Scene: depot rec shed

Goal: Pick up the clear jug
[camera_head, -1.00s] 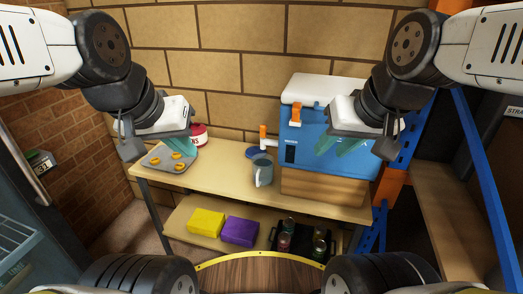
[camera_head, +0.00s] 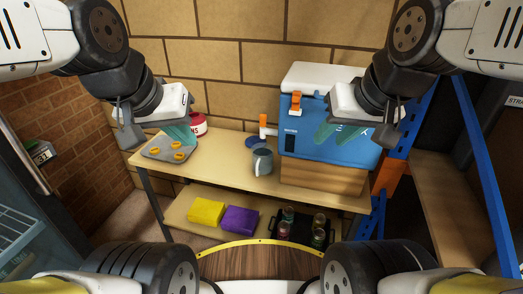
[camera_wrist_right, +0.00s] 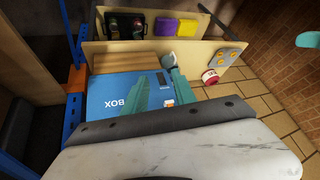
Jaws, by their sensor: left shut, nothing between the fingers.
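No plainly see-through jug shows. A grey-blue vessel with a side handle (camera_head: 262,162) stands upright on the wooden table, left of the blue cooler box; I cannot tell whether it is the jug. My left gripper (camera_head: 183,135) is shut and empty, in front of the muffin tray and well left of the vessel. My right gripper (camera_head: 340,132) is open with nothing between its teal fingers, in front of the cooler and right of the vessel. The right wrist view shows its fingers (camera_wrist_right: 156,92) apart over the blue box.
The blue cooler box (camera_head: 300,140) sits on a wooden block. A yellow block (camera_head: 206,211), a purple block (camera_head: 240,219) and a dark caddy with jars lie on the lower shelf. Blue uprights stand right.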

